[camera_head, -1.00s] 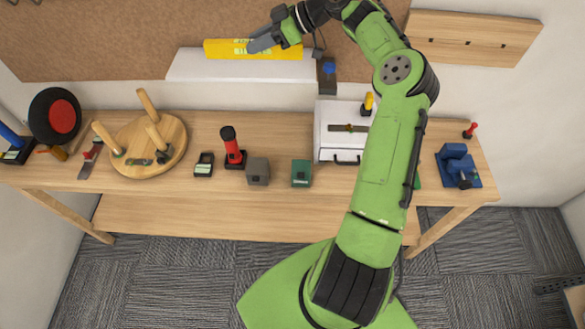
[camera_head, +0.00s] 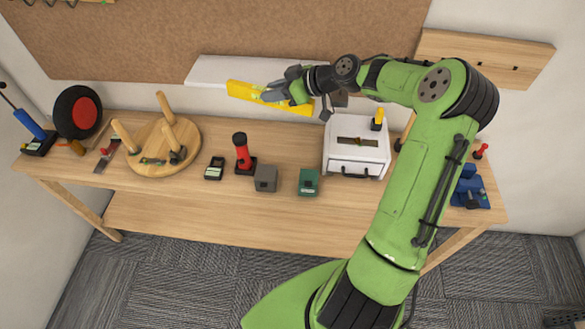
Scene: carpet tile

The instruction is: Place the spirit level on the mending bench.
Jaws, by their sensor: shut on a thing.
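The yellow spirit level (camera_head: 244,91) is held in my gripper (camera_head: 272,92), tilted a little with its right end lower. It is in front of the white wall shelf (camera_head: 215,70) and above the back of the bench. My gripper is shut on it near its middle, and the fingers cover part of it. The wooden mending bench (camera_head: 225,210) spans the view below, with many things along its top.
On the bench are an upturned stool (camera_head: 187,135), a red and black torch (camera_head: 242,150), a grey block (camera_head: 265,178), a green box (camera_head: 309,182) and a white case (camera_head: 352,158). A blue vise (camera_head: 468,188) is at the right. Bare wood shows behind the torch and along the front edge.

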